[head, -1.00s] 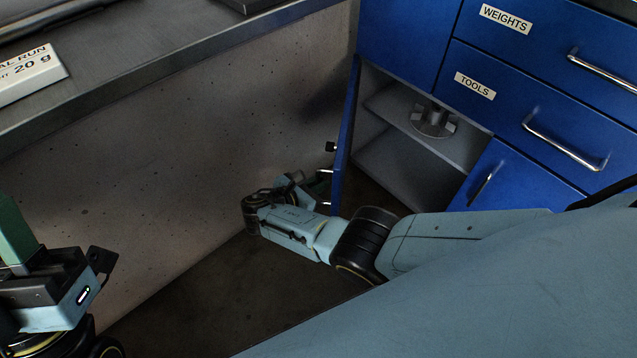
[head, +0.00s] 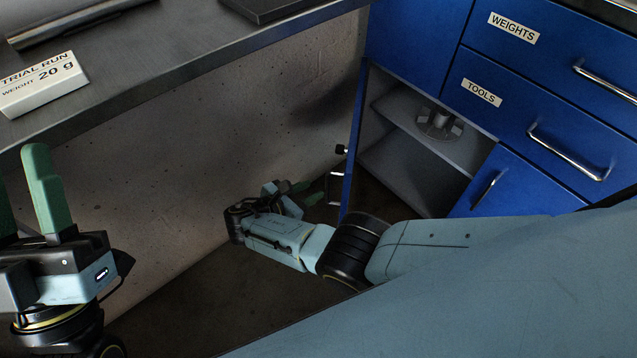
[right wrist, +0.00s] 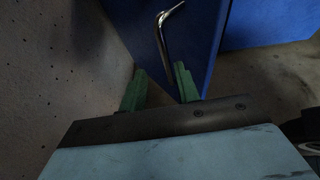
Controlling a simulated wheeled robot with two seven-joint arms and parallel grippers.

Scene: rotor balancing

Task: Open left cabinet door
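The left cabinet door (head: 352,150) is blue and stands swung wide open, seen nearly edge-on in the head view. Its metal handle (head: 333,188) is on the side facing the concrete wall. In the right wrist view the handle (right wrist: 162,32) shows beyond the fingertips on the blue door face (right wrist: 195,40). My right gripper (head: 305,192) is beside the handle and apart from it. Its green fingers (right wrist: 160,82) are open with nothing between them. My left gripper (head: 20,185) is open and empty at the left edge, away from the cabinet.
The open compartment shows a shelf (head: 405,135) with a grey metal rotor part (head: 440,124). The right cabinet door (head: 510,185) is closed, below drawers labelled WEIGHTS and TOOLS. A concrete wall (head: 220,130) lies left of my right gripper. A worktop (head: 150,60) with a sign (head: 42,84) is above.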

